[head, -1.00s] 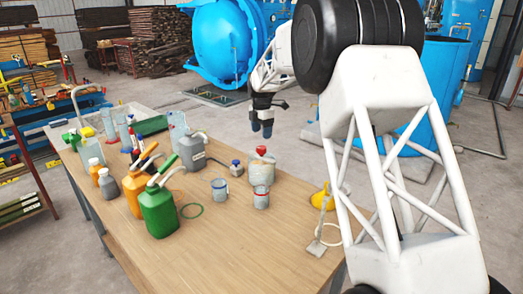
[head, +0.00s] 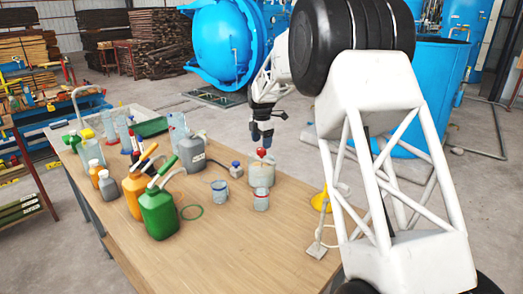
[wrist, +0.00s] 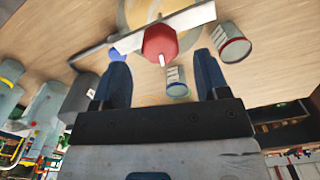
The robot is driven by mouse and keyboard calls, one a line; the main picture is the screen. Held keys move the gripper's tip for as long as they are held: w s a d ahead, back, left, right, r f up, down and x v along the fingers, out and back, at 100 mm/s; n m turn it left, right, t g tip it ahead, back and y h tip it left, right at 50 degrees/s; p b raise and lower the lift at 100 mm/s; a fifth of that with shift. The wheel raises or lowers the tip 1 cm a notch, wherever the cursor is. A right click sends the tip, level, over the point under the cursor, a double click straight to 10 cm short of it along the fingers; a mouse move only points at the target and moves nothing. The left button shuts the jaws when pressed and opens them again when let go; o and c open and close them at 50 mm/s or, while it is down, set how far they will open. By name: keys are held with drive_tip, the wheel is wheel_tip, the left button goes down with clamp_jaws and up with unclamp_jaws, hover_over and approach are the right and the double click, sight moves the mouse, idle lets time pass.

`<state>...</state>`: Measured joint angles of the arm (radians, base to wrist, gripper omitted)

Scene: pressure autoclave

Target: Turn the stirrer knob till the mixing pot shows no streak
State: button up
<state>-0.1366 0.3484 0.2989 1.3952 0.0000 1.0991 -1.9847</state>
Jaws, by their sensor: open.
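The mixing pot (head: 261,176) is a pale cylinder standing on the table, with the red stirrer knob (head: 262,153) on top. In the wrist view the red knob (wrist: 160,44) sits on a pale bar across the pot, and tan and grey patches show in the pot (wrist: 134,14); I cannot make out a streak for sure. My gripper (head: 262,138) points down just above the knob. In the wrist view its two dark blue fingers (wrist: 162,70) are open and empty, with the knob beyond and between their tips.
Two small cups, one blue-rimmed (head: 219,189) and one red-rimmed (head: 261,201), stand near the pot. A grey jug (head: 192,154) and a green bottle (head: 158,212) stand to the left. A yellow funnel (head: 320,201) is at right. The table's front middle is clear.

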sight(262, 152)
drive_tip(key=shift+f, duration=2.1)
drive_tip(key=c, duration=0.9)
